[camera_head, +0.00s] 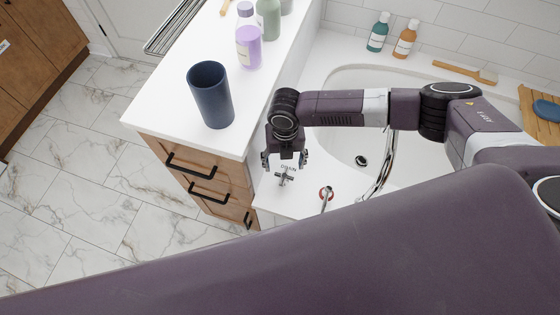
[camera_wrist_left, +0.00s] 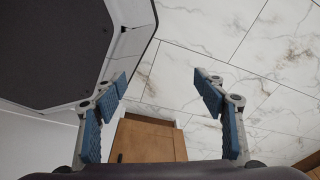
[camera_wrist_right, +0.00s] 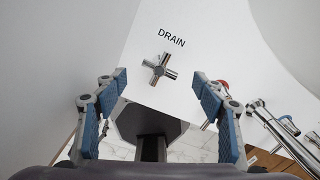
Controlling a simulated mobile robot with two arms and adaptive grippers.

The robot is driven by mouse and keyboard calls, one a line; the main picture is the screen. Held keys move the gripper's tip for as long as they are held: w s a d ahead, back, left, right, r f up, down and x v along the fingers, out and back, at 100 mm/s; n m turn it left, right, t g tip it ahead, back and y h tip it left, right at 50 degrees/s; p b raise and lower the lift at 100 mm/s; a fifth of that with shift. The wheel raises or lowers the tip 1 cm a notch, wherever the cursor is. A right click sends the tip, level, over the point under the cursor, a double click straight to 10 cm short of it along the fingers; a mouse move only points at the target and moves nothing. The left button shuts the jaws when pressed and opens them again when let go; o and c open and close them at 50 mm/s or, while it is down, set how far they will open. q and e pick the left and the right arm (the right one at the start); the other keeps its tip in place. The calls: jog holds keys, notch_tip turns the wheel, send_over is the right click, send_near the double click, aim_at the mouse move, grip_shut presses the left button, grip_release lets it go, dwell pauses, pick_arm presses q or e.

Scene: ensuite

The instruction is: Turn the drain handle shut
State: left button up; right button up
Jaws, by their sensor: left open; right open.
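The drain handle (camera_head: 285,177) is a small chrome cross on the white tub deck, beside the printed word DRAIN. In the right wrist view the drain handle (camera_wrist_right: 160,70) lies ahead of the fingers, a little above the middle of the picture. My right gripper (camera_head: 285,160) is open and empty above the handle; its fingers (camera_wrist_right: 158,92) stand apart on either side, not touching it. My left gripper (camera_wrist_left: 166,88) is open and empty, pointed toward the marble floor; it cannot be made out in the head view.
A chrome faucet (camera_head: 386,165) and a red-ringed tap handle (camera_head: 326,194) stand right of the drain handle. A dark blue cup (camera_head: 211,95) and several bottles stand on the white counter (camera_head: 165,115). The bathtub (camera_head: 345,140) holds a dark drain hole (camera_head: 361,160).

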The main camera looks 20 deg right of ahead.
aim_at(285, 176)
jog(key=f, duration=0.2)
jog(key=s+f, duration=0.1)
jog(key=f, duration=0.1)
jog(key=shift+f, duration=0.35)
notch_tip(285, 176, down, 2)
jog(key=shift+w, duration=0.1)
jog(key=shift+f, duration=0.3)
jog(key=c, duration=0.6)
jog(key=shift+c, duration=1.3)
pick_arm(q)
jog(key=shift+g, duration=0.3)
jog(key=s, duration=0.5)
jog(key=shift+s+a+f, duration=0.2)
jog(key=shift+s, duration=0.15)
pick_arm(e)
jog(key=c, duration=0.3)
